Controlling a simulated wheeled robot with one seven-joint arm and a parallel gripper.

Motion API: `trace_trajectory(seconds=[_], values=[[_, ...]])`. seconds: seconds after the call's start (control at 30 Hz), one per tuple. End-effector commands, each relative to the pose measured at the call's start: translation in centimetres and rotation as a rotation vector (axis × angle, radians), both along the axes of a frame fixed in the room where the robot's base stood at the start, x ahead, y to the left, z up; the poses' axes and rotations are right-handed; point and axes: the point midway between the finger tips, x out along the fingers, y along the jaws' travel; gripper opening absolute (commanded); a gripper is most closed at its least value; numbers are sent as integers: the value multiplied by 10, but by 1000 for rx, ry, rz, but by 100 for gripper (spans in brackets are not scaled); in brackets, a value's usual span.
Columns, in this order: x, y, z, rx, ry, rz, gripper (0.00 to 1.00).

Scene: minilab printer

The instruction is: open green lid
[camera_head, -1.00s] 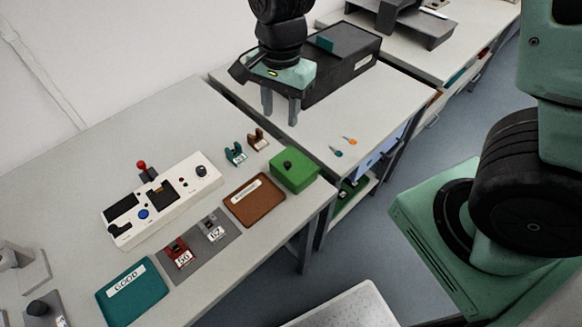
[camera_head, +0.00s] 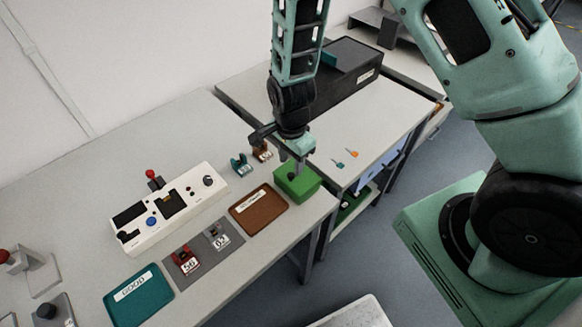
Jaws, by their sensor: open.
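The green lid (camera_head: 297,183) is on a green box at the right end of the near table, beside the brown tray. A small dark knob (camera_head: 292,175) stands on its top. My gripper (camera_head: 291,168) points down right over the lid, with its fingers at the knob. The fingers are apart. Whether they touch the knob cannot be told from this view.
A brown tray (camera_head: 259,224) lies left of the green box, and a teal tray (camera_head: 139,302) is farther left. A white control panel (camera_head: 171,207) stands at the middle.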

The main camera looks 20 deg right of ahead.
Motion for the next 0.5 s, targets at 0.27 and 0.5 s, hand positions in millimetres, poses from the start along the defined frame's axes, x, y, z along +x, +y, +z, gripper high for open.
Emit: trace_trajectory(seconds=[0.27,0.5], values=[[0,0,-33,0,2,0,41],[0,0,-41,0,-1,0,41]])
